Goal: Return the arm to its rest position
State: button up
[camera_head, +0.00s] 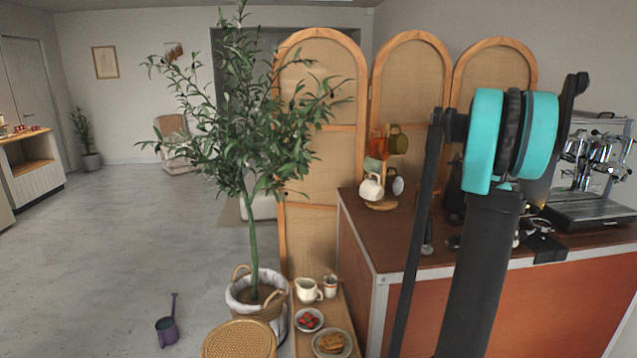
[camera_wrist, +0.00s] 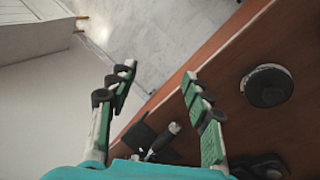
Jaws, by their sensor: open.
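My arm rises in front of the cart in the head view, with a turquoise joint near its top; the gripper itself is hidden there. In the wrist view my gripper (camera_wrist: 158,98) is open, its two green-padded fingers apart with nothing between them. Beneath it are the edge of the brown cart counter and the pale floor. The coffee cart (camera_head: 390,240) stands at the right in the head view, with a brown top and an orange-brown front.
An espresso machine (camera_head: 592,170) stands on the cart's right. A mug tree (camera_head: 383,185) holds several mugs at its left. A potted tree (camera_head: 253,220), a low shelf with plates and a folding screen (camera_head: 320,150) stand left of the cart. Open floor (camera_head: 110,260) lies farther left.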

jog(key=s+a+f+n+t, duration=0.2)
jog(key=a+f+n, duration=0.15)
jog(key=a, duration=0.75)
jog(key=s+a+f+n+t, duration=0.25)
jog(key=a+f, duration=0.25)
jog(key=a, duration=0.6)
jog(key=s+a+f+n+t+y, duration=0.1)
jog(key=s+a+f+n, duration=0.2)
jog(key=s+a, duration=0.3)
jog(key=s+a+f+n+t+y, duration=0.1)
jog(key=s+a+f+n+t, duration=0.1)
jog(key=s+a+f, duration=0.3)
jog(key=a+f+n, duration=0.1)
jog(key=a, duration=0.2)
jog(key=shift+s, duration=0.4)
